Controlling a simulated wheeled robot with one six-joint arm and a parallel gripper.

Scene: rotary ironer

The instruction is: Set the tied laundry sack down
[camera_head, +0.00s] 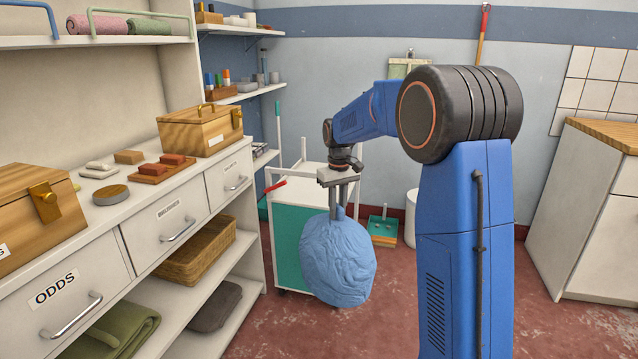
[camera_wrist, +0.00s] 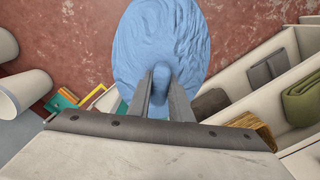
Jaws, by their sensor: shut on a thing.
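The tied laundry sack (camera_head: 338,262) is a round, light blue, wrinkled bundle. It hangs from my gripper (camera_head: 343,205), whose fingers are shut on its tied neck. The sack hangs in the air in front of the teal and white cart, to the right of the shelf unit. In the wrist view the sack (camera_wrist: 160,40) fills the top middle, and its neck sits between the two fingers of my gripper (camera_wrist: 160,82). Red floor shows beyond it. The sack's underside is hidden in the wrist view.
A white shelf unit (camera_head: 262,250) with drawers, boxes and a basket (camera_head: 195,255) stands at left. A cart (camera_head: 300,235) with teal panels stands behind the sack. A white cylindrical bin (camera_head: 411,212) and a white cabinet (camera_head: 590,215) are farther right. Red floor (camera_head: 270,325) is open around the sack.

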